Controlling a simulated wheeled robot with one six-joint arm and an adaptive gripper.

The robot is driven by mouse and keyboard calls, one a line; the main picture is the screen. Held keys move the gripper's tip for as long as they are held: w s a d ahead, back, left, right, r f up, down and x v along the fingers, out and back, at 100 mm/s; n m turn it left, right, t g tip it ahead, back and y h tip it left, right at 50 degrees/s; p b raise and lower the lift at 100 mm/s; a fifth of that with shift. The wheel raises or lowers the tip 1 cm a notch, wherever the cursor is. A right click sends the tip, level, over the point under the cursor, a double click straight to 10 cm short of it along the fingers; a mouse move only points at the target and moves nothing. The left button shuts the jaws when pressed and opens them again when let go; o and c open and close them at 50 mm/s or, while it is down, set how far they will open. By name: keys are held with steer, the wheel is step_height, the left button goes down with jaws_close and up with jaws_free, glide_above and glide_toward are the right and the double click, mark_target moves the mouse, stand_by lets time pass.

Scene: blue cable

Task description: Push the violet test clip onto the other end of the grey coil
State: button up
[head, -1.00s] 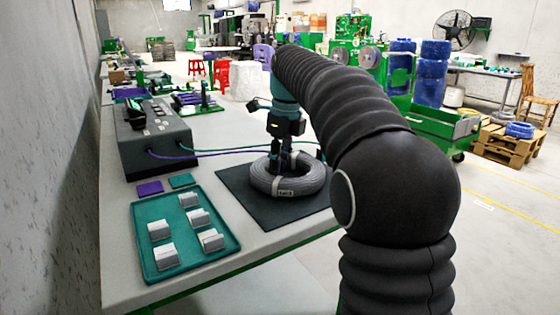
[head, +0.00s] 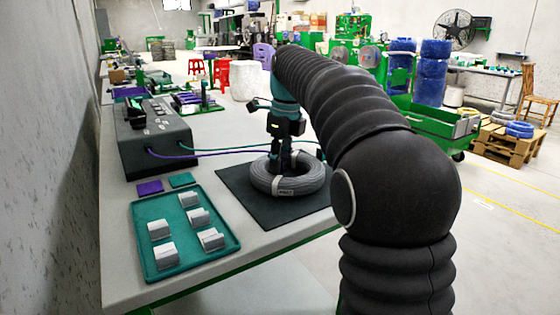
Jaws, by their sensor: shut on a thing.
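The grey coil (head: 312,184) lies flat on a dark mat (head: 234,186), with a pale label on its near side. My gripper (head: 279,166) points down at the coil's left and far part, its fingertips low by the coil's opening. It is shut. The violet lead (head: 190,157) runs from the tester box (head: 153,140) to the gripper, so the violet test clip appears to be between the fingers, but the clip itself is too small and hidden to make out. The teal lead (head: 235,151) runs behind the gripper towards a small dark thing (head: 320,154) at the coil's far right. I cannot tell whether clip and coil touch.
A teal tray (head: 150,207) with several pale blocks lies at the front left. A violet square (head: 150,188) and a teal square (head: 181,180) lie between tray and box. My arm covers the right of the bench (head: 120,250). A green machine part (head: 190,103) stands farther back.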

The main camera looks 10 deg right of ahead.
steer(key=shift+f, duration=0.2)
stand_by(0.6)
steer(key=o, duration=0.5)
steer(key=shift+c, duration=0.2)
steer(key=o, duration=0.7)
steer(key=shift+c, duration=0.2)
steer(key=shift+r, duration=0.1)
steer(key=shift+r, duration=3.5)
